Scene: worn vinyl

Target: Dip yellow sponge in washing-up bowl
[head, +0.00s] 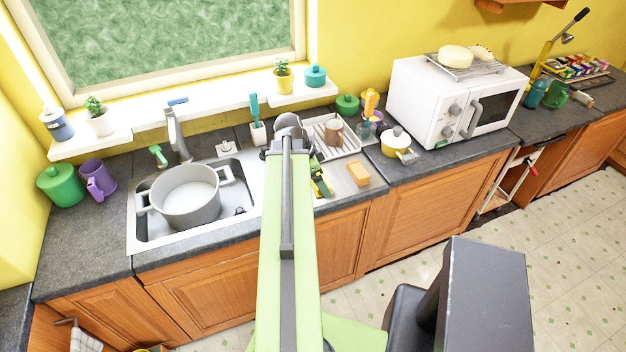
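A yellow-orange sponge (357,173) lies on the metal draining board, right of my arm. A round grey vessel with two side handles (187,194) stands in the sink; it is the only bowl-like thing there, with a pale, smooth inside. My gripper (321,181) is over the draining board, a little left of the sponge and apart from it in the picture. My green arm hides part of it, and its finger opening is too small to make out.
The sink (240,218) has a tap (177,130) behind the vessel. A dish rack (347,140) with a brown mug (333,132) stands behind the sponge. A yellow pot (396,142) and white microwave (450,100) stand to the right. A purple jug (98,180) is at left.

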